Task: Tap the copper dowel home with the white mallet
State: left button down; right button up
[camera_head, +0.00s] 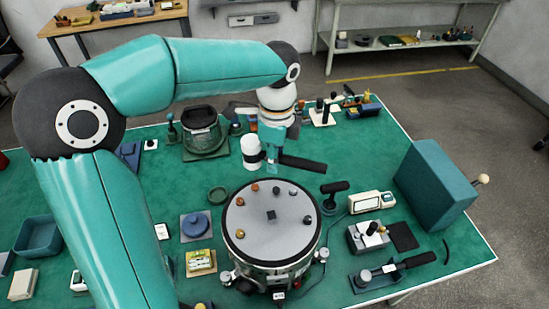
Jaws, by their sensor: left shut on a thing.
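My left arm arches in from the left, and its gripper (271,152) is shut on the white mallet, just above the far side of a round drum. The mallet has a white head (252,151) on the left and a black handle (304,164) reaching right. The drum's grey top (272,235) carries several small pegs around its edge and a dark square at the middle. Copper-coloured pegs show at the far left edge (255,187) and near left edge (239,233); I cannot tell which is the copper dowel. The mallet head appears apart from the pegs. My right gripper is not in view.
A large teal block (432,186) stands at the right of the green table. A cream device (371,201) and a grey device (367,238) sit right of the drum. A blue disc (195,225) and a blue bin (38,234) lie left. A glass vessel (201,138) stands behind.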

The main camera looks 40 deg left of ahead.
pick_arm(q)
jog(key=shift+f+b, duration=1.05)
jog(key=shift+f, duration=0.5)
jog(key=shift+r, duration=0.2)
jog(key=shift+f, duration=0.1)
